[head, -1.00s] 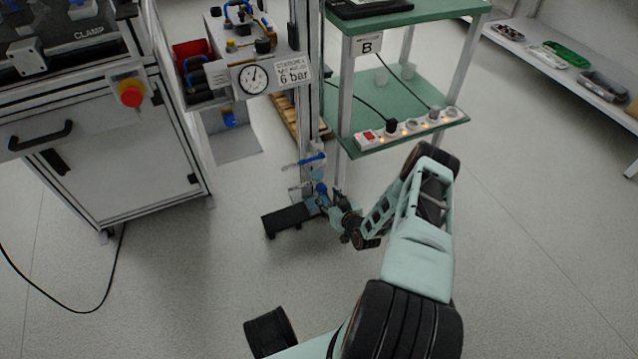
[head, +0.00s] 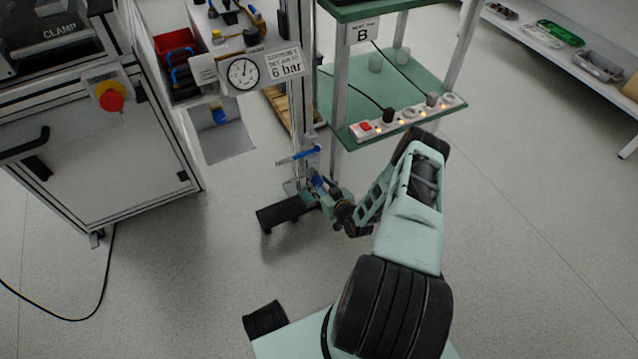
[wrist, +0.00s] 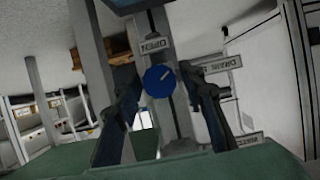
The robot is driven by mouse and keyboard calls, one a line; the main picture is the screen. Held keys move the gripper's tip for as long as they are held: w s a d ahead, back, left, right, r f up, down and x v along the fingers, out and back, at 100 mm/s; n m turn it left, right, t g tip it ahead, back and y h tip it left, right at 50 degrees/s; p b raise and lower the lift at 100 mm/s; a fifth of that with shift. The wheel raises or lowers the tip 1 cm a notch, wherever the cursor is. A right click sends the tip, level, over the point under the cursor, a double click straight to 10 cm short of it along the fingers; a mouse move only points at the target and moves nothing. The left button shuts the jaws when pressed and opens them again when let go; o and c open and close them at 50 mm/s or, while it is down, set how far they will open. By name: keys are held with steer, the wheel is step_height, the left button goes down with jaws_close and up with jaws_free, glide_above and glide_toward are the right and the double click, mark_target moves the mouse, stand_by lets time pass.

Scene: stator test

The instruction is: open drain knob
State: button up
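The drain knob appears in the wrist view as a round blue knob (wrist: 159,81) with a pale line on its face, set on a grey post near the middle. Small lettered labels sit above it and to its right. My gripper (wrist: 158,92) is open, with one finger left and one right of the knob in that view. I cannot tell whether the fingertips reach past the knob's face or touch it. In the head view, my gripper (head: 322,192) is low at the foot of the metal post, where the knob is mostly hidden.
A blue lever (head: 298,155) sticks out just above my gripper. A black block (head: 284,213) lies on the floor to its left. A green shelf (head: 420,85) with a power strip (head: 405,115) stands close on the right. A pressure gauge (head: 243,74) is higher up.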

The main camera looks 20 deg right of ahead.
steer(key=c, duration=0.8)
steer(key=shift+a, duration=0.1)
steer(key=n+h+p, duration=0.1)
steer(key=n, duration=0.1)
steer(key=shift+a+n+h, duration=0.1)
steer(key=shift+n+h, duration=0.2)
steer(key=shift+h, duration=0.1)
steer(key=shift+w+n+t+h, duration=0.1)
steer(key=shift+n+t+h, duration=0.2)
steer(key=shift+n+h, duration=0.9)
steer(key=shift+n, duration=0.4)
steer(key=o, duration=1.1)
steer(key=shift+o, duration=0.2)
